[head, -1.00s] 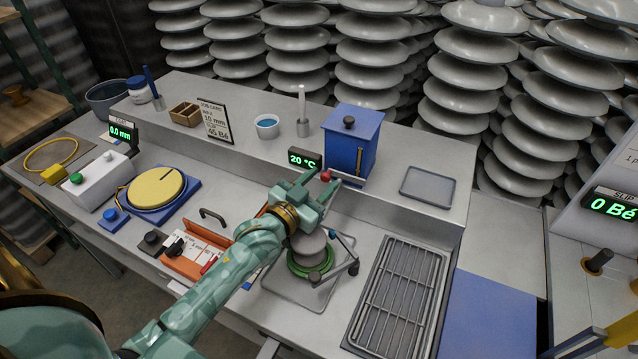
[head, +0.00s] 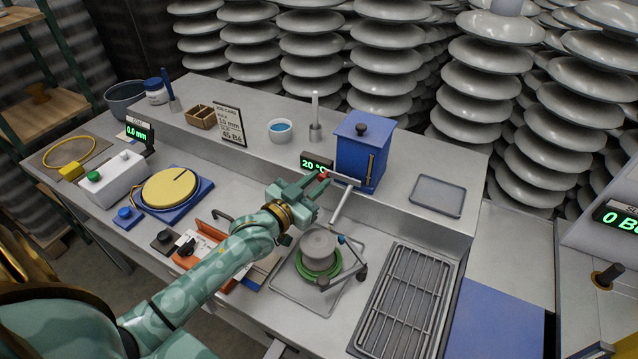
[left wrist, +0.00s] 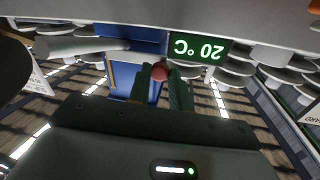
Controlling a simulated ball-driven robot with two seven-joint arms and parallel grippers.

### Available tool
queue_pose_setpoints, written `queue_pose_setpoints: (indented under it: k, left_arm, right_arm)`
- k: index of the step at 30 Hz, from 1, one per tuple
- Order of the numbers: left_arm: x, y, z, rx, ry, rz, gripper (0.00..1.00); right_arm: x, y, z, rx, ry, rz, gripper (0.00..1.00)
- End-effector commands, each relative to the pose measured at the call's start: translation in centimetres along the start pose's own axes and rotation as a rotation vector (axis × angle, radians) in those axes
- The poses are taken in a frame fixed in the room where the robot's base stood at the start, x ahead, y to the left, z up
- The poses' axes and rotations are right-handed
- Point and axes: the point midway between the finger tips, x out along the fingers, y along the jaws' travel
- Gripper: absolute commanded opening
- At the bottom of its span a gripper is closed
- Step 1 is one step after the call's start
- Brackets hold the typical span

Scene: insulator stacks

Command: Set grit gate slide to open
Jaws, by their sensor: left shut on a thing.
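The grit hopper is a blue box (head: 362,152) with a dark knob on its lid, on the back ledge. A small red knob (head: 323,175) sits left of its base, at the slide. My left gripper (head: 319,181) is shut on this red knob, its fingers pointing toward the hopper. The left wrist view shows the red knob (left wrist: 159,72) between the fingertips, with the blue hopper behind it. A grey spout (head: 341,206) slants down below the hopper. The slide plate itself is mostly hidden. My right gripper is not in view.
A green 20 °C display (head: 316,163) stands close behind the fingers. Below the spout, a grey disc (head: 319,242) sits over a green ring on a tray. A wire rack (head: 405,303) lies right of it. An orange box (head: 196,248) is under my left arm.

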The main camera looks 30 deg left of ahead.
Motion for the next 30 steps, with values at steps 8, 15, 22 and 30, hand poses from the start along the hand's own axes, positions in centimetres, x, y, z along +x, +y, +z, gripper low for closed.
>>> queue_pose_setpoints:
  k: [8,15,22,30]
  left_arm:
    - [0.0,-0.2,0.0,0.002,0.0,-0.003,0.43]
    - [-1.2,-0.1,0.0,0.002,-0.002,-0.002,0.43]
    - [-6.8,-0.2,-0.1,0.001,-0.004,-0.002,0.43]
    - [-13.5,-0.2,0.0,0.002,-0.004,-0.003,0.43]
  right_arm:
    - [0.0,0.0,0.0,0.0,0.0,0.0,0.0]
    - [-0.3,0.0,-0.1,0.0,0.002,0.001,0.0]
    - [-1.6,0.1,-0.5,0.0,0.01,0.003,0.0]
    - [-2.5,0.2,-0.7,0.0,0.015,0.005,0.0]
